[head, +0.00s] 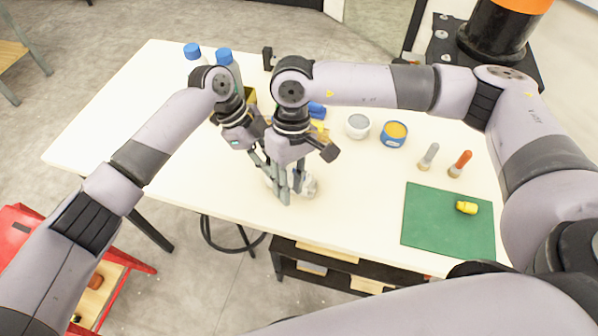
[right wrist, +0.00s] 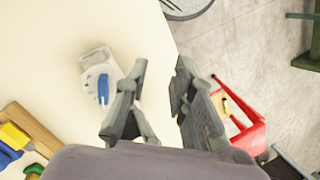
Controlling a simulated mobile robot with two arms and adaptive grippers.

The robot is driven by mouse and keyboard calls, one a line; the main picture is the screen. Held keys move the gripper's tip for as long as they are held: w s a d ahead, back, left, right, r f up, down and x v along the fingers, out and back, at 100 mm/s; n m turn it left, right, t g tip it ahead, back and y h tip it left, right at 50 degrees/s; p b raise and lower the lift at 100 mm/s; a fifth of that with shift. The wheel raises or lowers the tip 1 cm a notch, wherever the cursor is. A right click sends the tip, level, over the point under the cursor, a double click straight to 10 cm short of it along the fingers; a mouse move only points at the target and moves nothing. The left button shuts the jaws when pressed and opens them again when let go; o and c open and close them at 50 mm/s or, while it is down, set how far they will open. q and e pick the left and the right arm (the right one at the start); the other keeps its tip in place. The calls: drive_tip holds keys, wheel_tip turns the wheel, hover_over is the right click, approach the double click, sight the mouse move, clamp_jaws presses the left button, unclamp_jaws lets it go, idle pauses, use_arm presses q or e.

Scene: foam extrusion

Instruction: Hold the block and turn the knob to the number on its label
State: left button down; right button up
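A small whitish block (head: 309,187) lies on the white table near its front edge, partly hidden behind my grippers in the head view. In the right wrist view, the pale block (right wrist: 96,66) carries an oblong blue knob (right wrist: 103,90); I cannot read a number on its label. My right gripper (head: 291,193) points down beside the block. In the right wrist view its fingers (right wrist: 161,66) are apart with nothing between them, and the block is left of them. My left gripper (head: 267,170) is close beside the right one, near the block; its fingertips are largely hidden.
Two blue-capped bottles (head: 225,57) stand behind my arms. A white bowl (head: 358,127), a blue tin (head: 393,136) and two upright tools (head: 460,164) stand to the right. A green mat (head: 430,235) bears a yellow piece (head: 466,207). The table's left part is clear.

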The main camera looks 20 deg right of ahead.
drive_tip(key=w+d+r+t, duration=0.1)
drive_tip(key=w+d+r+t+h, duration=0.1)
drive_tip(key=w, duration=0.1)
drive_tip(key=w+d+r, duration=0.1)
drive_tip(key=w, duration=0.1)
drive_tip(key=shift+w+d+r+n+t, duration=0.1)
drive_tip(key=shift+d+r+n+t, duration=0.2)
drive_tip(key=shift+n+t, duration=0.1)
drive_tip(key=shift+f, duration=3.45)
drive_tip(key=shift+c, duration=0.4)
clamp_jaws()
